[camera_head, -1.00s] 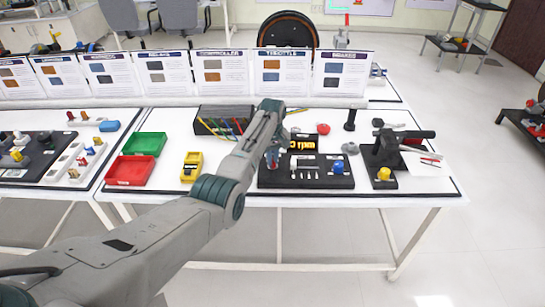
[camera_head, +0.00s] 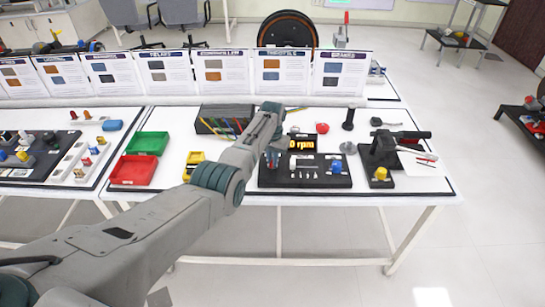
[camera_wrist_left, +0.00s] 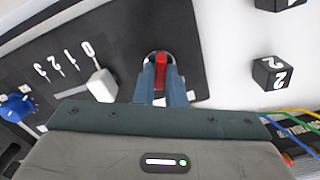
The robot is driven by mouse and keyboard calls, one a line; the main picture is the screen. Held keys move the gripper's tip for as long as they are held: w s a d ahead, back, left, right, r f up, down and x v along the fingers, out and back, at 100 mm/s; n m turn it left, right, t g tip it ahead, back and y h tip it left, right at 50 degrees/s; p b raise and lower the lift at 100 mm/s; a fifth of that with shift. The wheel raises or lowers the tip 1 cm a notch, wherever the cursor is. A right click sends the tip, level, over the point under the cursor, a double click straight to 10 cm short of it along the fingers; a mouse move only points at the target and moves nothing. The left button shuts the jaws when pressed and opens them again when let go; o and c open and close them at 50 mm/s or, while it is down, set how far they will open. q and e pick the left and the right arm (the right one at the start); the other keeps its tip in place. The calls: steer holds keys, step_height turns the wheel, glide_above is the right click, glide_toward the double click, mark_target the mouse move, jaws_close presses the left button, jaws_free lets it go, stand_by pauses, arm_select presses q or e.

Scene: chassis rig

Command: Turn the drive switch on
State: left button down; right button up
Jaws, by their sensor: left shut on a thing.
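A black control panel (camera_head: 331,180) lies on the table and also fills the middle of the left wrist view (camera_wrist_left: 190,30). On it, a red switch lever (camera_wrist_left: 161,72) stands between the fingers of my left gripper (camera_wrist_left: 162,72), which is shut on it. In the head view, my left gripper (camera_head: 272,159) reaches down onto the panel's left end, and the lever is hard to make out there. Beside it are a white handle (camera_wrist_left: 101,86) near marks 0 to 3 and a blue knob (camera_wrist_left: 16,107). A display (camera_head: 302,143) behind the panel reads 0 rpm.
A green tray (camera_head: 147,143), a red tray (camera_head: 133,171) and a yellow device (camera_head: 195,160) sit to the left. A black clamp-like fixture (camera_head: 381,152) stands to the right. A black box with coloured wires (camera_head: 222,120) is behind my arm. Information cards line the back.

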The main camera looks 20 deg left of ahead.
arm_select(q)
steer(key=shift+m, duration=0.5)
arm_select(e)
steer(key=shift+a+r, duration=0.1)
steer(key=shift+a, duration=0.25)
arm_select(q)
steer(key=c, duration=1.5)
jaws_free()
arm_select(e)
steer(key=shift+d, duration=0.2)
arm_select(q)
steer(key=shift+r, duration=0.15)
arm_select(e)
steer(key=shift+d, duration=0.1)
